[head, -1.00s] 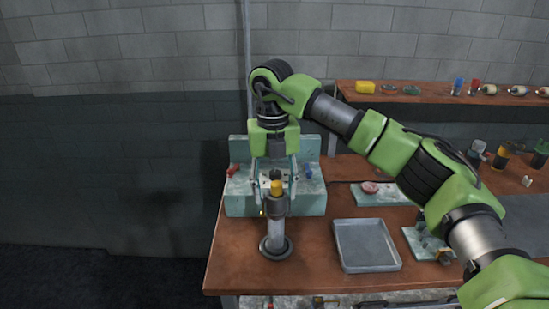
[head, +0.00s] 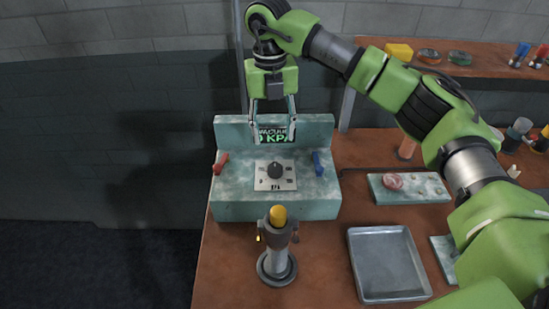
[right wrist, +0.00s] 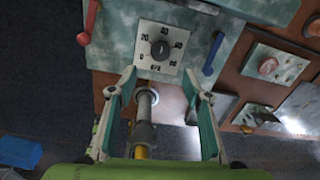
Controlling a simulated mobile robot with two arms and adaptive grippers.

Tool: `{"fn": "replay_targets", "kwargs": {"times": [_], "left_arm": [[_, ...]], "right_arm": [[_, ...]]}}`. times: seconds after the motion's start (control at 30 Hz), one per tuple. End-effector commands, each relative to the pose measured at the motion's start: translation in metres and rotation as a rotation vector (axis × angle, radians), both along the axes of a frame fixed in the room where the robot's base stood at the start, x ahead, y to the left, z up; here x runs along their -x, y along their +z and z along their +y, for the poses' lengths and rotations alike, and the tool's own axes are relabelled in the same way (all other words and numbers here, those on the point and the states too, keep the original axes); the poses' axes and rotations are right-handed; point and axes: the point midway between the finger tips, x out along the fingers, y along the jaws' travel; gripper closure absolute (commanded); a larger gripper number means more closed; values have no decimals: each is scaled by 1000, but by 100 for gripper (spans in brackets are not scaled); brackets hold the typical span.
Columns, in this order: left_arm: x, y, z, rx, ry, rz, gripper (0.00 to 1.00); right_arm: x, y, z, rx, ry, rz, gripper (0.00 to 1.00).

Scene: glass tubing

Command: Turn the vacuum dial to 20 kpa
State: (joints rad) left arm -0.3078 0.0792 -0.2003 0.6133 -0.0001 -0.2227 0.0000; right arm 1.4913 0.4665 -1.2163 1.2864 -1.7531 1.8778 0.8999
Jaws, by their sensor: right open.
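The vacuum dial (head: 275,170) is a dark round knob on a pale square plate with printed numbers, on the sloping front of a mottled teal unit (head: 232,204). In the right wrist view the dial (right wrist: 161,48) is just beyond the fingertips; I cannot tell exactly which number it points to. A dark display (head: 276,136) on the unit's back panel shows green "KPA" lettering, its number partly hidden. My right gripper (head: 273,134) is open and empty, in front of the display and above the dial in the picture. My left gripper is not in view.
A red lever (head: 221,162) and a blue lever (head: 318,164) flank the dial. A burner with a yellow top (head: 278,215) stands in front of the unit. A metal tray (head: 385,265) lies to the right. A shelf (head: 475,65) holds small items at back right.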

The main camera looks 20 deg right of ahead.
Motion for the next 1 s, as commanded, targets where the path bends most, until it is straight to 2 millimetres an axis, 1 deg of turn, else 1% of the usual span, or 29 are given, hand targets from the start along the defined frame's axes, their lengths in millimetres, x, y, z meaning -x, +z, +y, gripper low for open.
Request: {"fn": "replay_targets", "kwargs": {"times": [0.07, 0.23, 0.4, 0.5, 0.7, 1.0], "left_arm": [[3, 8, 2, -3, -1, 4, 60], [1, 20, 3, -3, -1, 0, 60], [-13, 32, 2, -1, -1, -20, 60], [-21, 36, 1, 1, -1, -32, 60], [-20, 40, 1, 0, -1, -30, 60], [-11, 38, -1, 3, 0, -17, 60]], "right_arm": [[1, -14, -1, 1, -1, 6, 55], [2, -51, -2, 1, 0, 6, 55], [2, -85, -3, 1, -1, 5, 55], [1, -100, -3, 1, -1, 4, 55], [1, -116, -3, 0, 0, 1, 55], [1, -118, -4, 0, 0, 0, 55]]}}
